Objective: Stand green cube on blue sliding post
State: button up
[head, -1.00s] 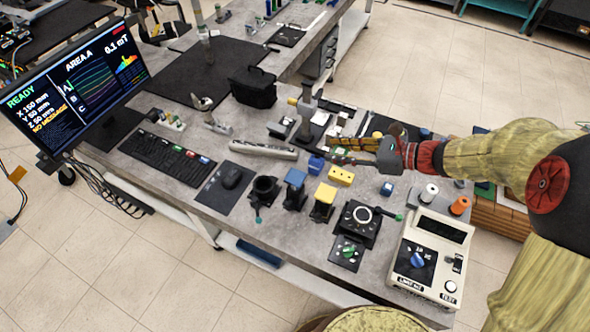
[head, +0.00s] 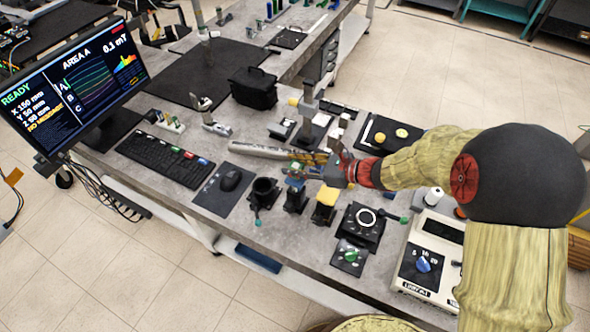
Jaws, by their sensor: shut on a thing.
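The green cube (head: 297,168) is between the fingertips of my gripper (head: 299,167), which is shut on it. The blue sliding post (head: 295,184) has a blue top on a black base, and the cube appears directly above it. I cannot tell whether the cube touches the post's top or hangs slightly over it. My gripper reaches in from the right, and its fingers partly hide the cube.
A yellow-topped post (head: 327,194) stands close on the right and a black round holder (head: 264,188) on the left. A dial unit (head: 365,222) and a white test box (head: 430,262) lie to the right. A grey bar (head: 262,150) lies behind.

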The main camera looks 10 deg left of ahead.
jog(key=shift+f, duration=0.8)
jog(key=shift+f, duration=0.2)
jog(key=o, duration=1.2)
jog(key=shift+c, duration=0.2)
jog(key=shift+r, duration=0.2)
